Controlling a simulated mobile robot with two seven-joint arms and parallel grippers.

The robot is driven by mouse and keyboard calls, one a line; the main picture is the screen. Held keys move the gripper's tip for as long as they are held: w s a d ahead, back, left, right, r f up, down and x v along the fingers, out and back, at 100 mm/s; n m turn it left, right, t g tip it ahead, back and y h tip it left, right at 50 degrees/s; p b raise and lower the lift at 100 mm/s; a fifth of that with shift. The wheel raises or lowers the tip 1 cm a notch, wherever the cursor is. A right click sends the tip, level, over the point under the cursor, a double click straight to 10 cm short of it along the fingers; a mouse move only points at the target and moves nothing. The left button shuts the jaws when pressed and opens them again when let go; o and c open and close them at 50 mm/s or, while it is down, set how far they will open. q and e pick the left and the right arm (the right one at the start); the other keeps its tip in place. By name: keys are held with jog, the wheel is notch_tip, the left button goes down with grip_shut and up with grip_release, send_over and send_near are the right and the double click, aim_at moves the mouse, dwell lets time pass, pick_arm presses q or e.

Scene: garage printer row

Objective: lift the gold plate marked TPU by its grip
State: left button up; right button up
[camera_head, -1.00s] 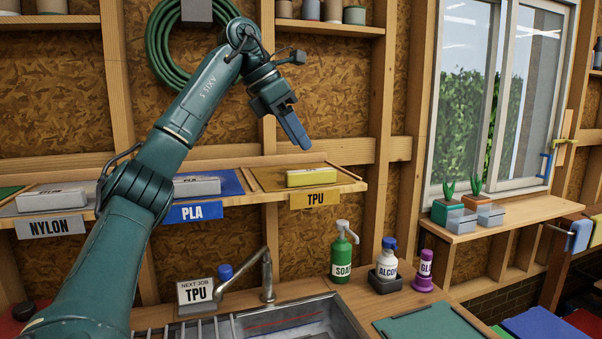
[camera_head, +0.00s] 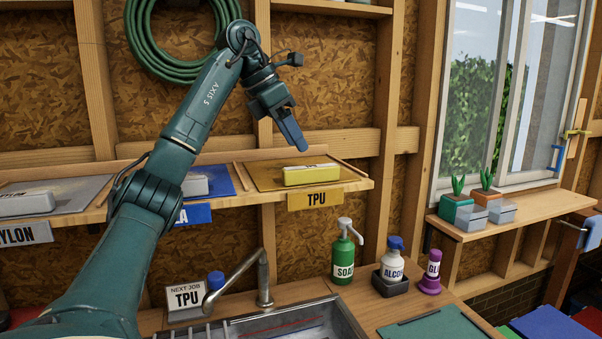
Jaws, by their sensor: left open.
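The gold plate (camera_head: 265,179) lies on the wall shelf at its right end, above a yellow tag marked TPU (camera_head: 315,198). Its yellow block-shaped grip (camera_head: 312,175) stands up from the plate. My left gripper (camera_head: 291,131) hangs above the plate's back part, pointing down and right. It is open and empty, and its blue-grey fingertips appear just above the grip in the picture, apart from it. The fingers overlap, so the gap between them is hard to see. My right gripper is not in view.
Left on the shelf are a blue plate (camera_head: 223,179) and a grey plate (camera_head: 77,190), each with a pale grip. My left arm hides part of the shelf. Below stand a faucet (camera_head: 263,282), a soap bottle (camera_head: 344,258) and an alcohol bottle (camera_head: 393,264). A wooden lip backs the shelf.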

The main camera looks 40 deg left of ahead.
aim_at(310, 167)
pick_arm(q)
jog(key=shift+x, duration=3.95)
jog(key=shift+s+f, duration=0.15)
jog(key=shift+d, duration=0.1)
grip_shut()
